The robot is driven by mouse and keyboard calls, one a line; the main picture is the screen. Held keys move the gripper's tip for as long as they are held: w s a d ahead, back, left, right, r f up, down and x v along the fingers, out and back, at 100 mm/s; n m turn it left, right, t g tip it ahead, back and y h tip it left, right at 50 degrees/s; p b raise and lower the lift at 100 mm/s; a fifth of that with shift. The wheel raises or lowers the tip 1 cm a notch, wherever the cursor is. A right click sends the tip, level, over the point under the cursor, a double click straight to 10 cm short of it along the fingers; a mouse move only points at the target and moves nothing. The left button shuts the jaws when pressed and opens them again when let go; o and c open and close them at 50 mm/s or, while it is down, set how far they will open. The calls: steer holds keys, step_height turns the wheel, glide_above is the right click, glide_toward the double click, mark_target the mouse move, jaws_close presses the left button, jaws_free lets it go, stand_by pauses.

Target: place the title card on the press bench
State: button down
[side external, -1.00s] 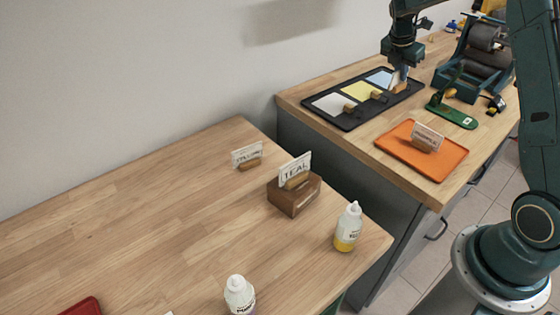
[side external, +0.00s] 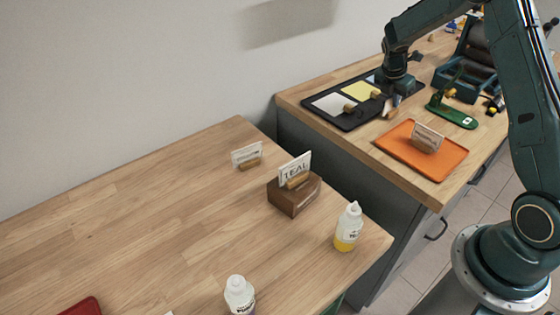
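My gripper (side external: 390,98) points down over the far bench, at the right edge of the black tray (side external: 333,120). It appears shut on a small whitish card with a wooden foot (side external: 390,113); the fingers are small and partly unclear. I cannot tell whether this card touches the surface, and its lettering is unreadable. The press bench (side external: 395,168) seems to be this far bench, with a blue-green roller machine (side external: 474,58) at its back right. Other cards in wooden feet stand on an orange tray (side external: 445,168), on the near table (side external: 247,155), and on a wooden block, reading TEAL (side external: 295,168).
The black tray bears a white sheet (side external: 333,103) and a yellow sheet (side external: 361,91). A green tool (side external: 455,115) lies right of my gripper. White-capped bottles (side external: 348,228) (side external: 239,295) stand on the near table (side external: 130,220), whose left part is mostly clear. A gap separates the benches.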

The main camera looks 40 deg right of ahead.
steer(key=shift+f, duration=0.3)
steer(key=shift+f, duration=0.15)
steer(key=c, duration=1.6)
jaws_free()
steer(key=v, duration=1.1)
steer(key=shift+a+r, duration=0.25)
steer(key=shift+r, duration=0.35)
steer(key=shift+a+r, duration=0.1)
